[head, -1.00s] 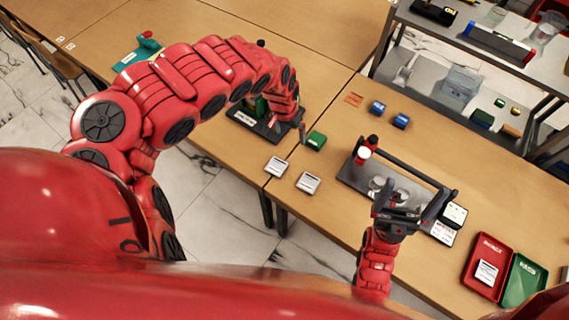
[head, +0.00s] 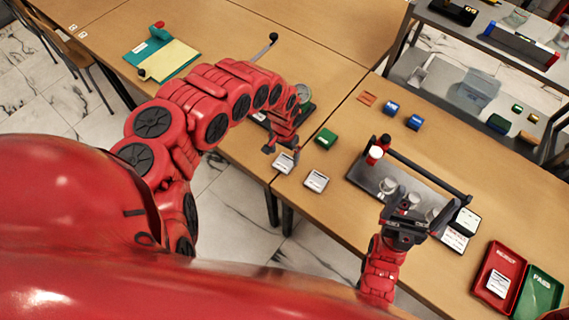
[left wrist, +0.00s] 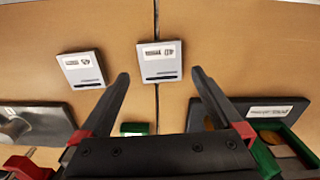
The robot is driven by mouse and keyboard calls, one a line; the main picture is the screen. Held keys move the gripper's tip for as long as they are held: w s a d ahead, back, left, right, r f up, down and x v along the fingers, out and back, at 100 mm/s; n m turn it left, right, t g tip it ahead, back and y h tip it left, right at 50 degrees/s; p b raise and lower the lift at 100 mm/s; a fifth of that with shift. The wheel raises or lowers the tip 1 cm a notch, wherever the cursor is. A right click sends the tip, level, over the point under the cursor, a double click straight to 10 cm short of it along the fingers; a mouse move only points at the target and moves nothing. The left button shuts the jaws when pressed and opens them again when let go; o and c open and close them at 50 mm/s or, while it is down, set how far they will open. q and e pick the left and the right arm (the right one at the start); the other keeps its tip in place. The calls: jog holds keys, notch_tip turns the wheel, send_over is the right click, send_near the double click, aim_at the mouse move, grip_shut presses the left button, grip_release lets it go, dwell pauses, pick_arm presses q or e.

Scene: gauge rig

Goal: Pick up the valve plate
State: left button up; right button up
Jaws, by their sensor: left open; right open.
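Two small pale grey plates lie flat near the table's front edge, one (head: 284,162) over the table seam and one (head: 316,181) to its right. Their labels are too small to read, so I cannot tell which is the valve plate. In the left wrist view the seam plate (left wrist: 160,62) lies ahead, between the lines of the fingers, and the other (left wrist: 81,70) lies left. My left gripper (head: 282,147) is open and empty, just above the seam plate. My right gripper (head: 424,207) is open and empty over the front of the dark gauge rig (head: 365,176).
A green block (head: 326,138) lies just behind the plates. Two blue blocks (head: 391,108) stand farther back. A dark fixture, partly hidden by my left arm, stands behind my left gripper.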

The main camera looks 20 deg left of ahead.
pick_arm(q)
notch_tip(320, 180, down, 4)
jog(key=shift+d+p, duration=0.15)
jog(key=shift+p, duration=0.45)
jog(key=shift+f, duration=0.5)
jog(key=c, duration=1.3)
jog(key=shift+c, duration=0.2)
jog(key=shift+w+r, duration=0.1)
jog(key=shift+r, duration=0.05)
